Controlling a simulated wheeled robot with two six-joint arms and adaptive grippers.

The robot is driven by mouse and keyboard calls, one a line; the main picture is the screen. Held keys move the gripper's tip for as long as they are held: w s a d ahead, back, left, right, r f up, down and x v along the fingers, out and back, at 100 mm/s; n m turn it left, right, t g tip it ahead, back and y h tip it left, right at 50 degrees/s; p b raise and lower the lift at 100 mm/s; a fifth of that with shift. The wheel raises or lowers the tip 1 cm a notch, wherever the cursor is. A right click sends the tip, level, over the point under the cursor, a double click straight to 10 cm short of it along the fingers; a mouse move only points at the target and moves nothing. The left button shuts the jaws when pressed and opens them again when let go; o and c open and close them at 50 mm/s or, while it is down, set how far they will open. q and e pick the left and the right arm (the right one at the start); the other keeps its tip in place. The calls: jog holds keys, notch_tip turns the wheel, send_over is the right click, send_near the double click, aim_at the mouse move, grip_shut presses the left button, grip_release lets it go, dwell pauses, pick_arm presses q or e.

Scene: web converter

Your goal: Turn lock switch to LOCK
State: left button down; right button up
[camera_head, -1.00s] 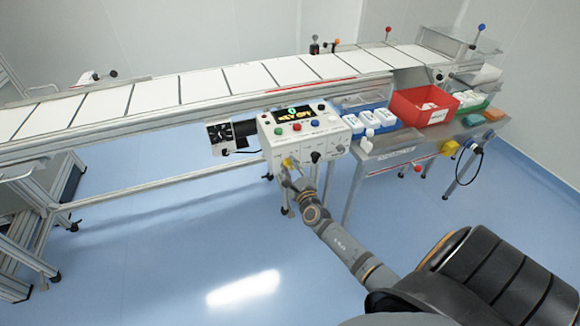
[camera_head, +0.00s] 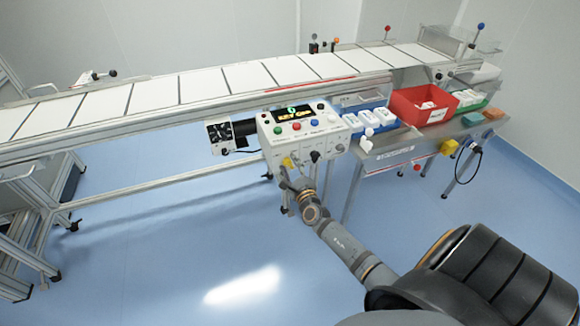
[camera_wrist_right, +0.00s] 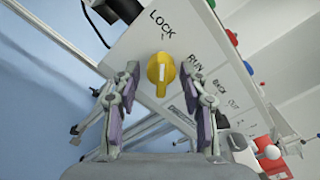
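The lock switch is a yellow knob (camera_wrist_right: 160,73) on the white control box (camera_head: 300,133). In the right wrist view its raised grip stands nearly upright in the picture, with the LOCK label above it and the RUN label to its right. My right gripper (camera_wrist_right: 161,72) is open, with one finger on each side of the knob and a visible gap on both sides. In the head view the right gripper (camera_head: 287,175) is at the lower left of the box's front, by the small yellow knob (camera_head: 287,162). My left gripper is not in view.
The conveyor (camera_head: 200,86) runs behind the box. The box carries coloured buttons and a lit display (camera_head: 294,112). To its right is a steel table with a red bin (camera_head: 420,106) and white bottles (camera_head: 370,119). The floor in front is clear.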

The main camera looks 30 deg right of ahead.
jog(key=shift+s, duration=0.15)
jog(key=v, duration=1.1)
jog(key=shift+s, duration=0.35)
